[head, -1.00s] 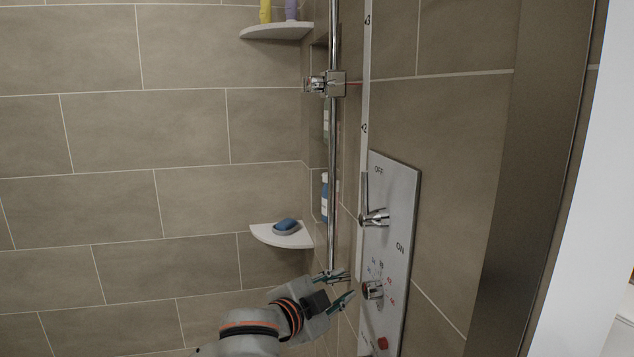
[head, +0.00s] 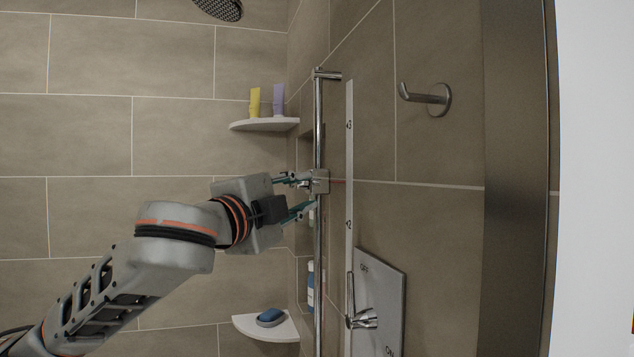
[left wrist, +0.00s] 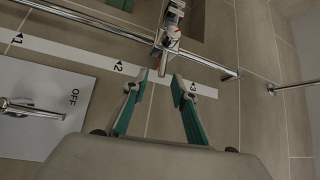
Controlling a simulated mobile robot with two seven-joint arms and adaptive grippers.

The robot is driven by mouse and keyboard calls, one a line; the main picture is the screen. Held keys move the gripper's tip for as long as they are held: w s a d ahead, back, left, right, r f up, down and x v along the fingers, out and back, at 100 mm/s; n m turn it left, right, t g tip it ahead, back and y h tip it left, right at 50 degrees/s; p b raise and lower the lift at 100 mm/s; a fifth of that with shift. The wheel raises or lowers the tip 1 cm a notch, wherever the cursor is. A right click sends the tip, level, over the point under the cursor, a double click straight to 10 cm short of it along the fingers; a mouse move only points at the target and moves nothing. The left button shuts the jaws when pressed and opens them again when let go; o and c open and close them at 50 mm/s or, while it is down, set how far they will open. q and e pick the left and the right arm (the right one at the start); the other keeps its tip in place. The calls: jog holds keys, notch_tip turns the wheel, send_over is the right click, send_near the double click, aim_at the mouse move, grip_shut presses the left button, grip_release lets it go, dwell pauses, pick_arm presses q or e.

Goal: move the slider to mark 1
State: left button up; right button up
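The chrome slider (head: 320,181) sits on the vertical shower bar (head: 318,110), its red pointer between marks 2 and 3 on the white scale strip (head: 349,200). My left gripper (head: 306,195) is open at the slider, coming from the left, with one finger at slider height and the other below. In the left wrist view, the slider (left wrist: 170,35) is just ahead of the open fingertips (left wrist: 159,80); contact cannot be told. Mark 1 (left wrist: 18,38) shows on the strip in the left wrist view, left of mark 2 (left wrist: 118,66). My right gripper is not in view.
A valve panel (head: 388,285) with a lever (head: 360,318) is below, right of the bar. A robe hook (head: 430,97) juts from the right wall. Corner shelves hold bottles (head: 265,104) above and a blue soap (head: 270,316) below. A shower head (head: 220,8) hangs at the top.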

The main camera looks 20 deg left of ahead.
aim_at(318, 184)
pick_arm(q)
jog(key=p+x, duration=0.1)
jog(key=x, duration=0.6)
jog(key=shift+w+r+p, duration=0.25)
jog(key=shift+w+p, duration=0.1)
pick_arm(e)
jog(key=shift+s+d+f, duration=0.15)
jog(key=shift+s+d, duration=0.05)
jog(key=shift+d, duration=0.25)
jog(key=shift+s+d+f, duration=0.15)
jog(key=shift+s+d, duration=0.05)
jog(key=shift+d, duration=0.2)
pick_arm(q)
grip_shut()
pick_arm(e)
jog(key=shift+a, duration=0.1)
